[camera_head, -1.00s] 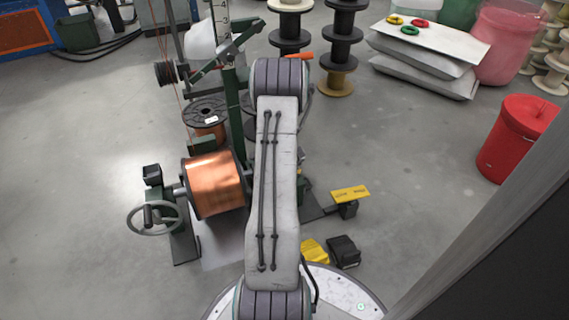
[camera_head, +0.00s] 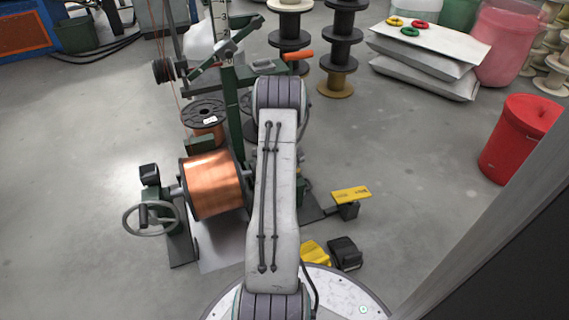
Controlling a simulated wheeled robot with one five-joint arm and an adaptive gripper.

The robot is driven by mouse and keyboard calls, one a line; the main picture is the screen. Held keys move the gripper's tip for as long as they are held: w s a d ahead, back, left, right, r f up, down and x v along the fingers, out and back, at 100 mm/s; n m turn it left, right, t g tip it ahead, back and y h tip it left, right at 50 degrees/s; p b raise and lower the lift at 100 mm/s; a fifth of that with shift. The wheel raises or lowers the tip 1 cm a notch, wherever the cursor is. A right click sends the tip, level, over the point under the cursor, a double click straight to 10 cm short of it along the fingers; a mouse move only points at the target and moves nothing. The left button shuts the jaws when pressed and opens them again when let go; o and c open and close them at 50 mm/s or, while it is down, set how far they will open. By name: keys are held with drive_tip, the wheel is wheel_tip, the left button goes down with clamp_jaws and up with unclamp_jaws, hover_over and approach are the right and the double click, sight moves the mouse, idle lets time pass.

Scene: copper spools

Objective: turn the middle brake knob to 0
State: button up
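The winding machine stands left of and behind my arm, with a green post (camera_head: 234,118), a copper spool (camera_head: 212,186) and a handwheel (camera_head: 150,218). I cannot make out the middle brake knob or its marks; my arm covers part of the machine. A scale strip with small figures (camera_head: 224,18) shows at the top of the post. My arm reaches forward from my base, and its far joint stands in front of the machine. My gripper is hidden beyond the arm, so its opening and what it touches do not show.
A yellow pedal (camera_head: 350,195) lies to the right. A red bin (camera_head: 515,140) and stacked sacks (camera_head: 430,65) stand farther right. The floor between them is clear.

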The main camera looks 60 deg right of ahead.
drive_tip(key=shift+c, duration=0.5)
drive_tip(key=c, duration=1.1)
drive_tip(key=shift+n, duration=0.3)
drive_tip(key=n, duration=0.2)
drive_tip(key=n+h, duration=0.1)
drive_tip(key=n, duration=0.1)
drive_tip(key=shift+s+t+h, duration=0.1)
drive_tip(key=shift+t+h, duration=0.2)
drive_tip(key=shift+n+t+h, duration=0.3)
drive_tip(key=shift+n+h, duration=0.1)
drive_tip(key=shift+n, duration=0.9)
drive_tip(key=shift+w+r, duration=0.1)
drive_tip(key=shift+w, duration=0.1)
drive_tip(key=o, duration=0.8)
drive_tip(key=shift+c, duration=0.2)
drive_tip(key=o, duration=0.4)
